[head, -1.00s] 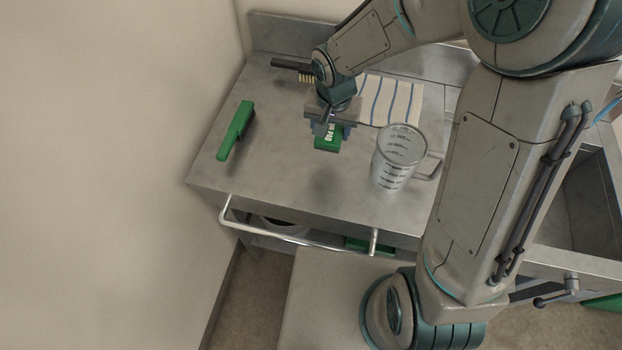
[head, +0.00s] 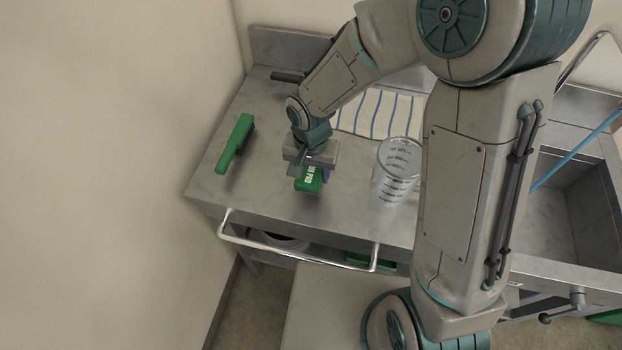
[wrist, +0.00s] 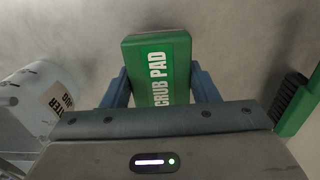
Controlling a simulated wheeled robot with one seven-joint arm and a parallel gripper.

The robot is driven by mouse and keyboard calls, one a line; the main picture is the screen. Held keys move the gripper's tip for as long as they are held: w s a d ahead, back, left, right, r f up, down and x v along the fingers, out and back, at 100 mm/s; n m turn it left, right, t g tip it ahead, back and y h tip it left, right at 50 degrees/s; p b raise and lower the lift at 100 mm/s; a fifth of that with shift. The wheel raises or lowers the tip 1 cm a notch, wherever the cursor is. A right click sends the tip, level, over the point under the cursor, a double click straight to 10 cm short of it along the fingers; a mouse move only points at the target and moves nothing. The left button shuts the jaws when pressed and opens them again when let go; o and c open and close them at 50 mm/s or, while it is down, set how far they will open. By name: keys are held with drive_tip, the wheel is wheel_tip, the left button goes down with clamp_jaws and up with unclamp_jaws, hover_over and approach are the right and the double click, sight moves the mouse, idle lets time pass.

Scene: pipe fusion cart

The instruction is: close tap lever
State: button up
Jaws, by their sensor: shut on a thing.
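My gripper (head: 311,172) is shut on a green box-shaped scrub pad (head: 308,181), held near the counter's front left part. In the wrist view the blue fingers sit on both sides of the scrub pad (wrist: 158,70), whose white lettering shows. A metal fitting with a dark-tipped lever (head: 562,308) is at the lower right, below the sink's front edge; I cannot tell if it is the tap lever or how it is set. A curved metal pipe (head: 590,50) rises behind the sink at the upper right. My gripper is far left of both.
A clear measuring jug (head: 396,178) stands right of my gripper. A green brush (head: 235,144) lies to the left. A striped cloth (head: 378,113) lies behind. The sink (head: 575,215) has a blue rod across it. A rail (head: 300,243) runs along the counter's front.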

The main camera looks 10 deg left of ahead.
sight(311, 179)
drive_tip(key=shift+f, duration=2.1)
drive_tip(key=shift+f, duration=0.25)
drive_tip(key=o, duration=0.9)
drive_tip(key=shift+r, duration=0.1)
drive_tip(key=shift+r, duration=0.1)
drive_tip(key=shift+w+r, duration=0.1)
drive_tip(key=shift+r, duration=0.1)
drive_tip(key=r, duration=0.8)
drive_tip(key=r+b, duration=0.1)
drive_tip(key=r, duration=0.4)
drive_tip(key=shift+s+d+r, duration=0.1)
drive_tip(key=shift+s+d, duration=0.15)
drive_tip(key=shift+s, duration=0.15)
